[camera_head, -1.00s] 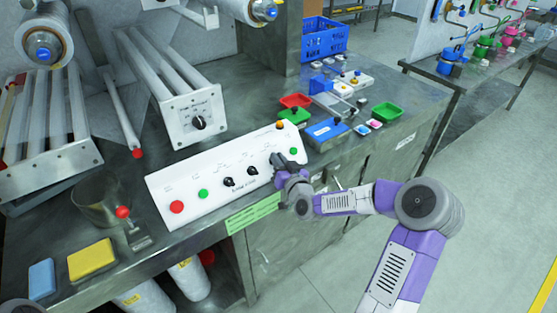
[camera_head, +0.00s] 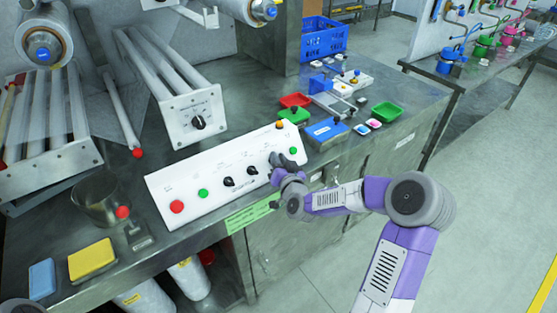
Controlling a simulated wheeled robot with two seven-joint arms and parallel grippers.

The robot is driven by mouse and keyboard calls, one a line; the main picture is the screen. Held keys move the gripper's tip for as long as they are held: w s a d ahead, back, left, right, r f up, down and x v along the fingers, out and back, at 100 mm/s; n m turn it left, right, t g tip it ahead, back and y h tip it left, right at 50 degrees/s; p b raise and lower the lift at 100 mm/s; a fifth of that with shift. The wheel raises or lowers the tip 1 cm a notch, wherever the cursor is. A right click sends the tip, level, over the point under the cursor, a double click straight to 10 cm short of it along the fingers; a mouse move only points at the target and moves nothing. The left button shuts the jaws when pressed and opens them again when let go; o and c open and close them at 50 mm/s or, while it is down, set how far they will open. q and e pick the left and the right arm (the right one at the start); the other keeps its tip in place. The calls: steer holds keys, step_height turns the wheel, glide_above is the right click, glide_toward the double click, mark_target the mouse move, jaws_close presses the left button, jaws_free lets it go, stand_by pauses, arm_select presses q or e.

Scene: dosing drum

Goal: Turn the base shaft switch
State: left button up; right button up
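A sloped white control panel (camera_head: 215,190) stands at the bench's front edge. It carries a red button (camera_head: 177,207), a green button (camera_head: 203,194), two black rotary knobs (camera_head: 228,182) and (camera_head: 252,171), and a second green button (camera_head: 293,151) at the right. Its labels are too small to read. Another white plate with a black rotary switch (camera_head: 198,122) closes the roller unit behind it. My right gripper (camera_head: 277,162) is at the right part of the panel, right of the knobs. It hides the surface there, and its fingers' opening and contact are unclear.
A metal beaker (camera_head: 97,201), a red-knobbed device (camera_head: 137,237) and yellow (camera_head: 92,259) and blue (camera_head: 41,279) blocks are at left. Red (camera_head: 295,101) and green (camera_head: 386,112) trays and a blue box (camera_head: 327,133) lie right of the panel. The aisle floor at right is clear.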

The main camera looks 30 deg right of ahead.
steer(key=shift+o, duration=1.2)
steer(key=shift+s, duration=0.1)
steer(key=p+v, duration=0.1)
steer(key=v, duration=0.6)
steer(key=shift+s, duration=0.25)
steer(key=shift+a, duration=0.1)
